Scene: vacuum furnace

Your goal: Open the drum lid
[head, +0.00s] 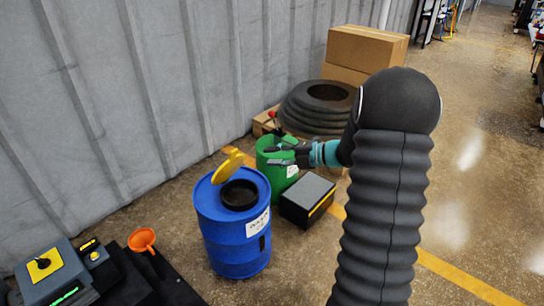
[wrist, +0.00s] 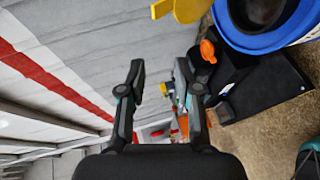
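The blue drum (head: 222,232) stands on the floor, left of my gripper, with a white label on its side. Its yellow lid (head: 229,166) is tilted up at the back of the drum top, and the dark round opening shows uncovered. In the wrist view the blue rim (wrist: 236,38) and part of the yellow lid (wrist: 187,9) show at the top right. My gripper (head: 270,155) is above and right of the blue drum, in front of the green drum. In the wrist view its two fingers (wrist: 164,72) are apart with nothing between them, and do not touch the lid.
A green drum (head: 268,170) stands just behind the blue one. A grey-black box (head: 308,198) is at its right. An orange funnel (head: 142,239) and a control box (head: 47,272) are at the lower left. Black rings (head: 310,118) and cartons (head: 365,48) stand behind. Floor at right is clear.

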